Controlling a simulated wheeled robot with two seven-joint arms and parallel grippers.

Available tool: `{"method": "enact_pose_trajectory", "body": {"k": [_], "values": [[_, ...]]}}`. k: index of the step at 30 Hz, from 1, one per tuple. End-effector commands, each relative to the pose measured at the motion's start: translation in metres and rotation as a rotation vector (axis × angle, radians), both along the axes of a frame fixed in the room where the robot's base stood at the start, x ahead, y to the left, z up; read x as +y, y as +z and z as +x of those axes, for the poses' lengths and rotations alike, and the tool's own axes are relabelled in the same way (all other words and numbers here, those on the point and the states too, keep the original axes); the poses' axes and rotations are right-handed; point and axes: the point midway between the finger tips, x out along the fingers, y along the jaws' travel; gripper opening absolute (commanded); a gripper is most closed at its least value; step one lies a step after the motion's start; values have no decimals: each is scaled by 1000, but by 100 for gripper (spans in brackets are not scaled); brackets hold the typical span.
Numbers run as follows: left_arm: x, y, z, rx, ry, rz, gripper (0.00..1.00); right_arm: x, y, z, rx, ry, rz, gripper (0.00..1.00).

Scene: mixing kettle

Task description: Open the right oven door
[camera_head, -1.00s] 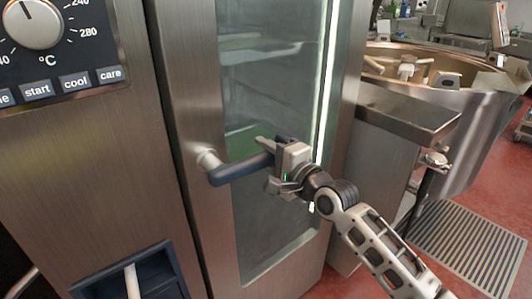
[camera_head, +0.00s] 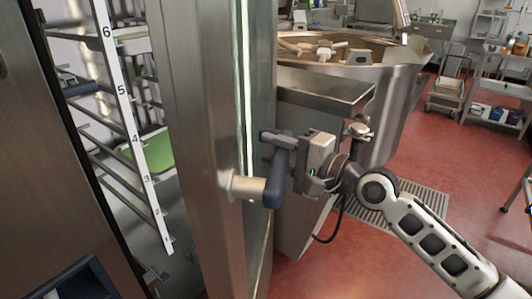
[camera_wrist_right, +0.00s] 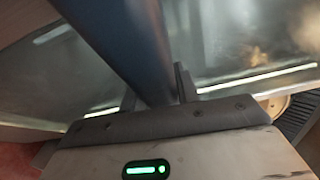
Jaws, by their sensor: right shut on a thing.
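The oven door (camera_head: 205,140) stands partly open and shows nearly edge-on in the head view. Its dark blue handle (camera_head: 276,178) sticks out from the door's outer face on a metal mount. My right gripper (camera_head: 280,140) is shut on the handle near its upper end. In the right wrist view the handle (camera_wrist_right: 140,50) runs down between my fingers. The oven's inside shows left of the door, with a numbered white rack strip (camera_head: 128,120) and a green tray (camera_head: 152,152). My left gripper is not in view.
A large steel kettle (camera_head: 385,85) with a flat metal ledge (camera_head: 325,88) stands behind the door to the right. A floor grate (camera_head: 405,205) lies beside it. Red floor is open at the lower right; shelves and a cart (camera_head: 450,95) stand farther back.

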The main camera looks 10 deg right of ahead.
Motion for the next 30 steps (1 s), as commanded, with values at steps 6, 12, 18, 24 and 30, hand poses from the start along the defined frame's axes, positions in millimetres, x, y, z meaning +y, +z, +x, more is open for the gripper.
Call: {"method": "enact_pose_trajectory", "body": {"k": [6,12,18,24,30], "values": [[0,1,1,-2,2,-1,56,4,-2,-3,1,10,-5,53],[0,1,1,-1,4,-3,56,3,0,-2,-2,7,-1,53],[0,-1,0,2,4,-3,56,2,1,-1,-4,4,0,53],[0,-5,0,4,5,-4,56,-11,-1,-10,-4,2,-2,53],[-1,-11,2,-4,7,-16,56,-44,-4,-41,-3,2,-9,53]]}}
